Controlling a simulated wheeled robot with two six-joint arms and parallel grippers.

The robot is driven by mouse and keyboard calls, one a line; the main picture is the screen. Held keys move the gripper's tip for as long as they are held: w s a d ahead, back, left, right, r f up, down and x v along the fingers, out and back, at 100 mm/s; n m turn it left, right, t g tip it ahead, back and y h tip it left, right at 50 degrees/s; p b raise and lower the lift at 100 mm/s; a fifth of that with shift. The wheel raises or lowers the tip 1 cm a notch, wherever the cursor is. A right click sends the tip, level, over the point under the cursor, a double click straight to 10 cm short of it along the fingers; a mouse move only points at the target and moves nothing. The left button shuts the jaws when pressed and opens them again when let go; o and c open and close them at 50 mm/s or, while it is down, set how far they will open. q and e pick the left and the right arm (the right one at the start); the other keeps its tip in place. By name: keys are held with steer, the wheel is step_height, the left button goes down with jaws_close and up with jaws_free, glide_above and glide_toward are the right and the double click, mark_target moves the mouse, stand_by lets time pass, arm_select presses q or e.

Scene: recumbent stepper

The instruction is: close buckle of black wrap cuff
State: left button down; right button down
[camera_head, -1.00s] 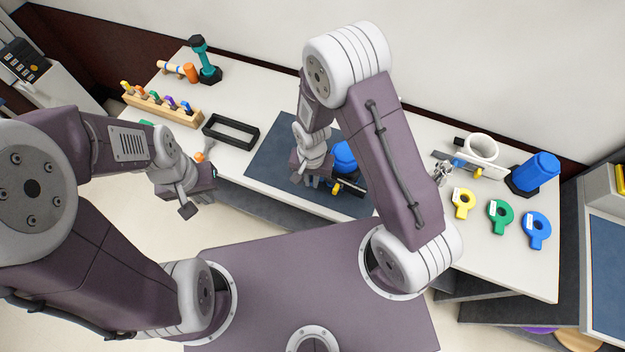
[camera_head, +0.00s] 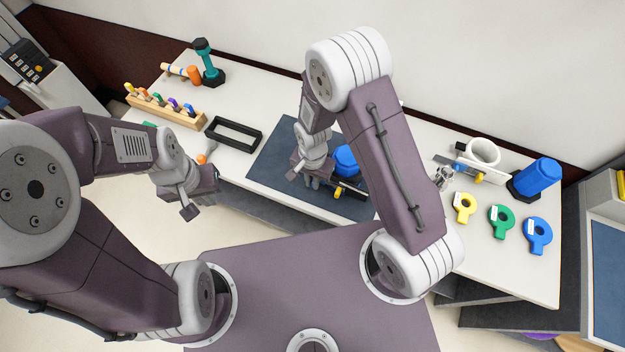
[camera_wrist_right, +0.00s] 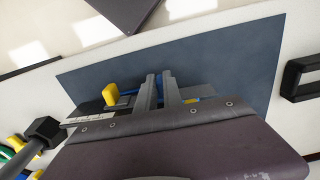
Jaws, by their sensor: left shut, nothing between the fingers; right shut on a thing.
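The black wrap cuff (camera_head: 354,185) lies on the dark mat around or against a blue rounded body (camera_head: 345,158), mostly hidden by my right arm. A yellow piece (camera_head: 338,190) shows at its near edge. In the right wrist view, a yellow block (camera_wrist_right: 109,95) and blue part sit left of the fingers, and a second yellow bit (camera_wrist_right: 192,101) sits right of them. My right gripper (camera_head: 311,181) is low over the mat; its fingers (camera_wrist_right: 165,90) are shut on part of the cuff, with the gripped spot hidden. My left gripper (camera_head: 190,211) is shut and empty, off the table's front edge.
An empty black frame (camera_head: 233,134) and a wooden peg rack (camera_head: 165,108) stand left of the mat (camera_head: 268,150). A teal dumbbell (camera_head: 208,62) is behind. At right are yellow, green and blue rings (camera_head: 501,222), a white ring (camera_head: 482,150) and a blue cylinder (camera_head: 537,178).

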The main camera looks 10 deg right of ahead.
steer(key=c, duration=1.5)
jaws_free()
step_height(320, 180, up, 9)
steer(key=shift+r, duration=0.1)
